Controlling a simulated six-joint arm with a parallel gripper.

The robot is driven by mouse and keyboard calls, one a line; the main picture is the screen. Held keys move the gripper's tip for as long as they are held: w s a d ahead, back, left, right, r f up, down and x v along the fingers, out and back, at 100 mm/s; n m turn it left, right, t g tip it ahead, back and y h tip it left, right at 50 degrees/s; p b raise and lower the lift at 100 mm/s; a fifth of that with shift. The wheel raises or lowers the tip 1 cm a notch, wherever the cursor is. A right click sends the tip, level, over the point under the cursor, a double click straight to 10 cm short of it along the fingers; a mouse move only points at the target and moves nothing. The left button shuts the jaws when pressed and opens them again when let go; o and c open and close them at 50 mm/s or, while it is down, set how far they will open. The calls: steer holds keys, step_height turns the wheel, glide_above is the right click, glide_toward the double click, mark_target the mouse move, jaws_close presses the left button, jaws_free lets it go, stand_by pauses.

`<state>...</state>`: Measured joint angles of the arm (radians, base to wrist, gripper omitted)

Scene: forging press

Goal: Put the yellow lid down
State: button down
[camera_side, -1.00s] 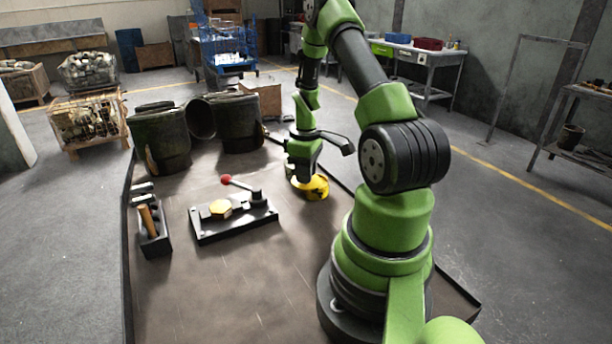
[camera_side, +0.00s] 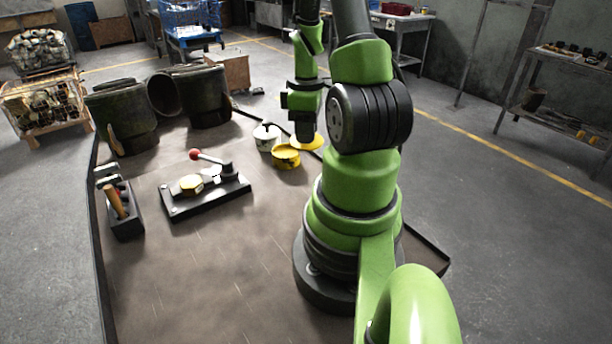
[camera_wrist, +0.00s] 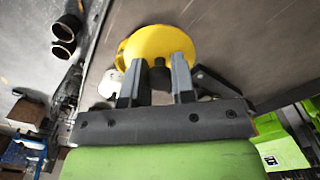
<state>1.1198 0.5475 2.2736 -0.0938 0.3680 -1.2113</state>
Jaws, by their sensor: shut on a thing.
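The yellow lid (camera_side: 309,143) is a flat round disc below my gripper (camera_side: 305,132) in the side view. My gripper is shut on it. In the wrist view the lid (camera_wrist: 153,40) lies at the tips of the two fingers (camera_wrist: 161,66), with a dark knob between them. A yellow pot (camera_side: 286,158) stands open on the table, just left of and nearer than the lid. Whether the lid touches the table cannot be told, as the arm hides part of it.
A white pot (camera_side: 266,136) stands behind the yellow pot. A black clamp plate (camera_side: 228,192) with a red-knobbed lever (camera_side: 196,155) and a tool box (camera_side: 124,222) with a hammer are further left. Large dark vessels (camera_side: 204,101) stand at the back. The near table (camera_side: 215,275) is clear.

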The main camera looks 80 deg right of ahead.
mark_target(307, 180)
step_height(307, 180, down, 10)
steer(key=shift+s+a+r, duration=0.1)
stand_by(0.4)
steer(key=shift+f, duration=0.2)
steer(key=c, duration=1)
jaws_free()
steer(key=shift+o, duration=0.2)
steer(key=shift+r, duration=0.1)
